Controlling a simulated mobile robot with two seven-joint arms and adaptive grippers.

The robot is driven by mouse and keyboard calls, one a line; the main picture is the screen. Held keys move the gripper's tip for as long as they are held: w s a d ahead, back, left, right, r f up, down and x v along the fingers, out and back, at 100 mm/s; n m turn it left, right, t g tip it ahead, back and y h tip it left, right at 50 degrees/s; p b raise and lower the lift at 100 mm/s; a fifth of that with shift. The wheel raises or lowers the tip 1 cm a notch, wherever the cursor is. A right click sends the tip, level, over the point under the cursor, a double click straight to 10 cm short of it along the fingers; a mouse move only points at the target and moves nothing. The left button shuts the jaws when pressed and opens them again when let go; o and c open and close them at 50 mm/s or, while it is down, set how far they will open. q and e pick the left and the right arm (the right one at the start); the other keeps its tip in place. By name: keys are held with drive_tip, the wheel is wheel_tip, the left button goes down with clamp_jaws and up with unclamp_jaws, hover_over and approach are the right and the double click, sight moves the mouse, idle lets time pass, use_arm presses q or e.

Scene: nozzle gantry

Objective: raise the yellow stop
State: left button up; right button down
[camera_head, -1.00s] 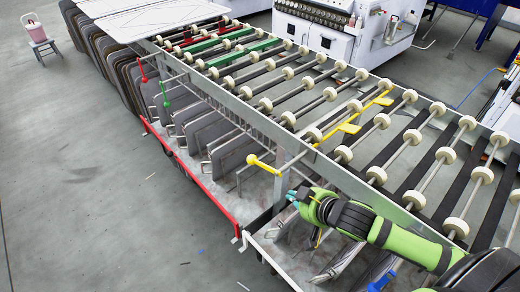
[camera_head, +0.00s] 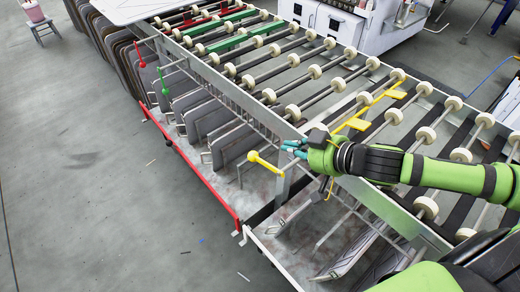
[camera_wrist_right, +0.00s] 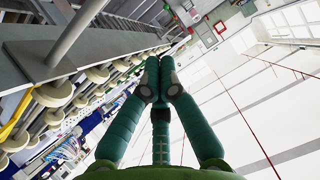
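The yellow stop shows in the head view as a yellow bar with flat paddles (camera_head: 357,123) between the rollers. A yellow lever with a ball end (camera_head: 254,156) sticks out at the table's side. My right gripper (camera_head: 287,147) is just right of and slightly above the lever in the picture, with its teal fingers pointing left. It appears apart from the lever's ball. In the right wrist view the gripper's fingertips (camera_wrist_right: 161,82) come close together, with nothing visible held. How far they are open is unclear. My left gripper is out of view.
Red (camera_head: 141,64) and green (camera_head: 165,103) levers stand farther along the same side. The roller table (camera_head: 407,226) runs along my right arm. A red rail (camera_head: 205,182) edges the lower rack. Open grey floor (camera_head: 80,170) lies to the left.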

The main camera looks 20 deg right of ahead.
drive_tip(key=shift+w+a+f, duration=0.25)
drive_tip(key=shift+w+a, duration=0.05)
drive_tip(key=shift+w, duration=0.35)
drive_tip(key=x, duration=0.3)
drive_tip(key=f+p+x, duration=0.1)
drive_tip(key=x, duration=0.3)
drive_tip(key=s+f+p+x, duration=0.1)
drive_tip(key=x, duration=0.2)
drive_tip(key=shift+a, duration=0.1)
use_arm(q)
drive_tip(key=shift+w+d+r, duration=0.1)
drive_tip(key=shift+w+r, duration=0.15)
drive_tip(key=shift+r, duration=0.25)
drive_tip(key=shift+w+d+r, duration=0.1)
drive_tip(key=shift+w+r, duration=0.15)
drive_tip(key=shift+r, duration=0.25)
use_arm(e)
drive_tip(key=shift+a+f, duration=0.1)
drive_tip(key=shift+f, duration=0.4)
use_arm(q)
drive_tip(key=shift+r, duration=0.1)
